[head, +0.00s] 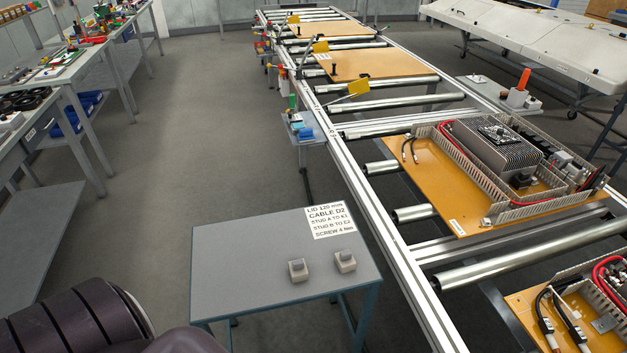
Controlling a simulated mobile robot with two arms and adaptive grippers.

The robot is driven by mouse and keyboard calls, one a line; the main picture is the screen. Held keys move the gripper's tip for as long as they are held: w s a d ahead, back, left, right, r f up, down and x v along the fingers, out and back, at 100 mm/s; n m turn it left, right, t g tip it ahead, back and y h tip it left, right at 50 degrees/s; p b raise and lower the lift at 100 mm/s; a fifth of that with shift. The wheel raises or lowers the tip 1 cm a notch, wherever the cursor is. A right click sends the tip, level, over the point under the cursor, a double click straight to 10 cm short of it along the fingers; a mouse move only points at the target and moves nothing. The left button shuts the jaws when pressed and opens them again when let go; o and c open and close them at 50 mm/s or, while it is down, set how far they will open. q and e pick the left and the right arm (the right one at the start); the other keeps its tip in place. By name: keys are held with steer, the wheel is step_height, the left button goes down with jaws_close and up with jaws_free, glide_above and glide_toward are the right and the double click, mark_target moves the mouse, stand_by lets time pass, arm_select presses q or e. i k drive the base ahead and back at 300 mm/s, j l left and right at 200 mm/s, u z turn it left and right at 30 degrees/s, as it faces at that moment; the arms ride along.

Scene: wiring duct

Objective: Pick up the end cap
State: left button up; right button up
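Two small light-grey blocks with darker tops stand near the front edge of the small grey table: a left block (298,270) and a right block (345,262). I cannot tell for sure whether either is the end cap. A small pale piece (487,222) sits at the near corner of the wiring duct (466,167) on the orange board (428,184); it is too small to identify. Neither of my grippers is in view. A dark rounded part of my own body fills the bottom left corner.
The small table (240,262) is mostly clear, with a printed label sheet (330,222) at its back right. The roller conveyor (350,190) runs along its right side. A second board (522,302) lies at the bottom right. Open floor (190,150) lies to the left.

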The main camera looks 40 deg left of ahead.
mark_target(346, 261)
steer(key=u, duration=0.9)
steer(key=z, duration=2.1)
steer(key=u, duration=2.1)
